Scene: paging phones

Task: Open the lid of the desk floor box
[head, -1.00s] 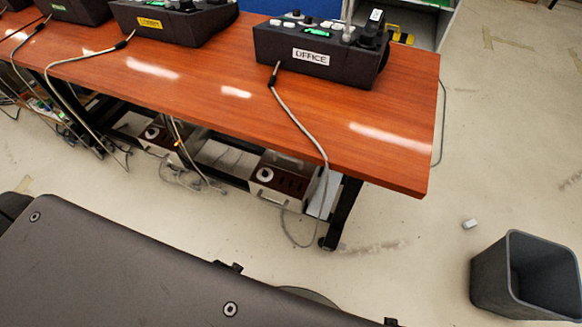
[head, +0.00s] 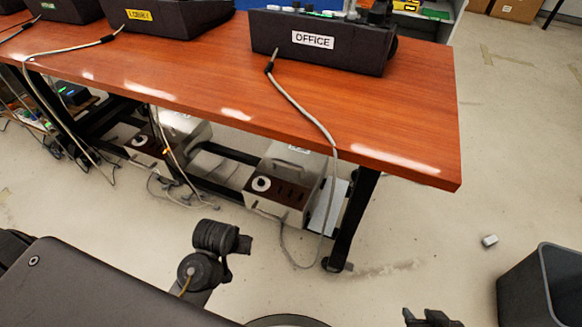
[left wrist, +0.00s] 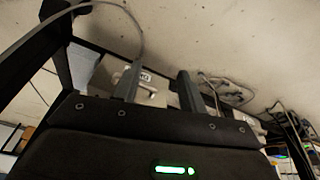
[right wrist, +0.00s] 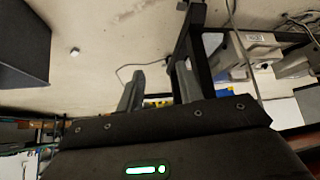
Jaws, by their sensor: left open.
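Two pale floor boxes with brown front panels stand under the desk. The nearer one (head: 280,188) is at the desk's right leg; the other (head: 158,140) is further left. The nearer box has a handle and a small label on top, and its top looks closed. In the left wrist view, a pale box with a label (left wrist: 153,88) shows beyond and between the fingers of my left gripper (left wrist: 158,85). That gripper is open and empty. My right gripper (head: 430,318) is at the bottom edge of the head view. In the right wrist view its fingers (right wrist: 157,85) are apart and empty.
The red-brown desk (head: 400,130) overhangs the boxes and carries paging phones, including the OFFICE one (head: 320,50). A grey cable (head: 300,108) hangs over the desk edge in front of the nearer box. A black desk leg (head: 352,222) and grey bin (head: 550,285) stand right.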

